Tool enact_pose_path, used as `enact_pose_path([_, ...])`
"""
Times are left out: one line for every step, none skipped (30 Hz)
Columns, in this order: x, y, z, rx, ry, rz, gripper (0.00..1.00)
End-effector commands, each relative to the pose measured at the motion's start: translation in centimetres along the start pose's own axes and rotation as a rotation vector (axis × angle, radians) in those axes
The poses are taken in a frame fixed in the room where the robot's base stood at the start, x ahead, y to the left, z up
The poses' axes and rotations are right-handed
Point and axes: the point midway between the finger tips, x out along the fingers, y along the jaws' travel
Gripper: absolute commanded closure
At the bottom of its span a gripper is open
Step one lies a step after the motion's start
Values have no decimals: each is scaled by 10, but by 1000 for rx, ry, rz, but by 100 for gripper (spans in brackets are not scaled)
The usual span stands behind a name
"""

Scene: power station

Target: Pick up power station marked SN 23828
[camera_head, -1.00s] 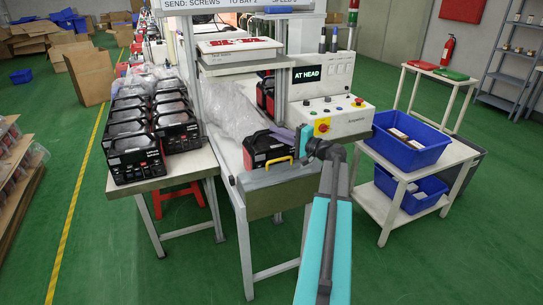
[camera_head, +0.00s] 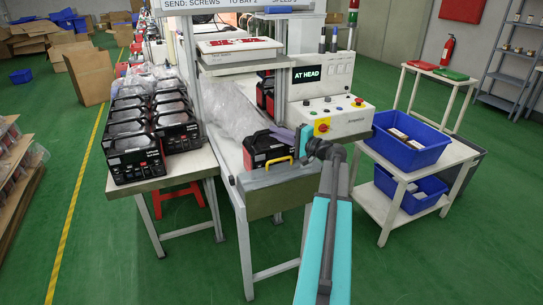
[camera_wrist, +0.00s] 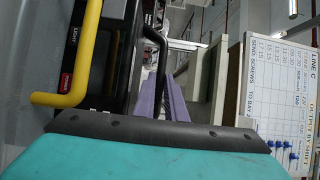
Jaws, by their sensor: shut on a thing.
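A black power station with red trim (camera_head: 258,150) stands at the near end of the line bench. Its dark side with a "LIGHT" label (camera_wrist: 78,38) fills the left of the wrist view. No serial number is readable. My gripper (camera_head: 276,130), with purple fingers, reaches the top of this power station from the right. In the wrist view my gripper (camera_wrist: 166,85) is shut on the black carrying handle (camera_wrist: 154,42). The station appears upright at bench height; I cannot tell whether it still touches the surface.
A yellow handle (camera_head: 278,163) is at the bench end, close to my gripper. Several similar power stations (camera_head: 135,155) stand on the left table (camera_head: 150,185). A control box (camera_head: 335,115) is just behind. A blue bin (camera_head: 410,150) sits on the right cart.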

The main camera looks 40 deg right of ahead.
Motion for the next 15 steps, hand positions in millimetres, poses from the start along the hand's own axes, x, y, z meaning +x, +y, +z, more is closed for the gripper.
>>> enact_pose_path([-1,-6,-1,0,4,-10,100])
enact_pose_path([-1,-5,-1,0,4,-10,100])
enact_pose_path([-1,-5,-1,0,4,-10,100])
enact_pose_path([-1,-5,-1,0,3,-10,100])
enact_pose_path([-1,-5,-1,0,3,-9,100])
enact_pose_path([0,-5,-1,0,3,-9,100])
enact_pose_path([0,-5,0,0,3,-9,100])
enact_pose_path([0,-5,0,1,3,-9,100])
enact_pose_path([0,-5,0,1,2,-9,100])
enact_pose_path([0,-6,0,1,2,-9,100])
enact_pose_path([0,-6,0,1,2,-9,100])
enact_pose_path([0,-7,0,1,1,-9,100])
enact_pose_path([0,-8,0,0,1,-9,100])
enact_pose_path([0,-9,0,0,1,-9,100])
enact_pose_path([0,-10,0,0,1,-9,100])
